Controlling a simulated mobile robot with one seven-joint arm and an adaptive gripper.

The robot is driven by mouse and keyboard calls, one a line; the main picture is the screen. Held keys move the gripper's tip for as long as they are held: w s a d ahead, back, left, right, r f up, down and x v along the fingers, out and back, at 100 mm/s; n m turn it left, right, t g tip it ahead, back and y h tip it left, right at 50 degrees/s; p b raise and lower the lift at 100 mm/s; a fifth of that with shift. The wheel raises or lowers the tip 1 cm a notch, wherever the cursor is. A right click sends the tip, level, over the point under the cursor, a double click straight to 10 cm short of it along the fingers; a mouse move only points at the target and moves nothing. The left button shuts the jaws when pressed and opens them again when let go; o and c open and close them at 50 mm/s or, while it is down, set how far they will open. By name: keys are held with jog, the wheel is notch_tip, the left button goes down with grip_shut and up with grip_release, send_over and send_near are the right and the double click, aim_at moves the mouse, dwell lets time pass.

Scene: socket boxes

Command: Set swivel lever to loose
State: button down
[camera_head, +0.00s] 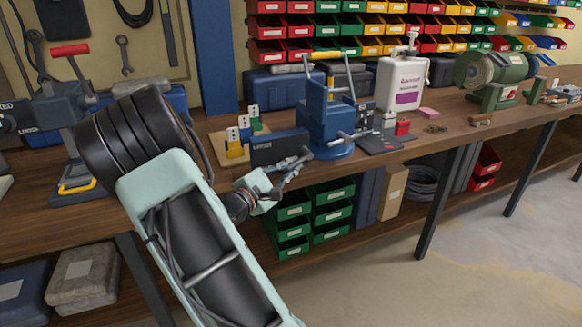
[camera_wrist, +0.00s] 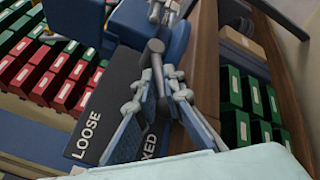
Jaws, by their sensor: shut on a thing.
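The blue bench vise (camera_head: 328,122) stands on the workbench in the head view. A dark label plate (camera_head: 278,148) is at its left side. In the wrist view the plate (camera_wrist: 118,75) reads "LOOSE" and a second word ending "XED", partly hidden by a finger. The grey swivel lever (camera_wrist: 155,48) has a round end and lies beside the plate, nearer the "XED" word. My gripper (camera_wrist: 162,90) is shut on the lever, with a finger on each side. In the head view my gripper (camera_head: 292,165) is at the bench's front edge, below the plate.
Green bins (camera_head: 330,205) sit under the bench close to my gripper. Small blocks on a wooden board (camera_head: 222,150) stand behind the plate. The floor in front is clear.

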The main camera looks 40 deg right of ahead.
aim_at(291, 168)
jog(key=shift+w+a+r+m+y+p, duration=0.3)
jog(key=shift+r+y+p, duration=0.15)
jog(key=shift+y+p, duration=0.25)
notch_tip(291, 168, up, 2)
jog(key=m+y+p, duration=0.1)
jog(key=y+p, duration=0.1)
jog(key=shift+g+y, duration=0.3)
jog(key=shift+y, duration=0.1)
jog(key=shift+d+r+m+y+p, duration=0.1)
jog(key=shift+r+m+y+p, duration=0.65)
jog(key=shift+y+p, duration=0.5)
jog(key=shift+d+r+m+y+p, duration=0.15)
jog(key=shift+r+m+y+p, duration=0.2)
jog(key=shift+y+p, duration=0.6)
jog(key=c, duration=2)
grip_release()
jog(key=shift+c, duration=0.2)
jog(key=shift+s, duration=0.1)
